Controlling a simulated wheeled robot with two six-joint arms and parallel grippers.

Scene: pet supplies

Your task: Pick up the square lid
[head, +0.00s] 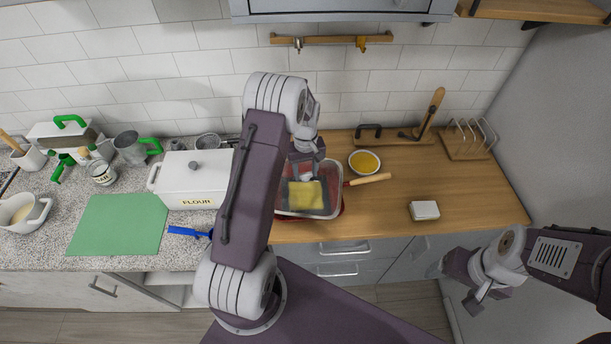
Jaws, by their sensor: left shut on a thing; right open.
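My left gripper (305,177) reaches down over a clear rectangular tray (328,170) on the wooden counter. It is shut on a flat yellow square piece (306,197), which shows at the fingertips, inside or just above the tray. The height of the piece over the tray floor is hard to tell. No thing is plainly a square lid; a white flour box (190,185) has a rectangular lid with a grey knob. My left arm hides part of the counter and the tray's left side. My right gripper (474,298) is open and empty, low in front of the counter at the right.
A bowl of yellow food (364,162) and a wooden-handled tool (370,180) are right of the tray. A small white block (424,210) lies further right. A green mat (118,224) and blue brush (188,232) lie left. The wooden counter's right front is mostly clear.

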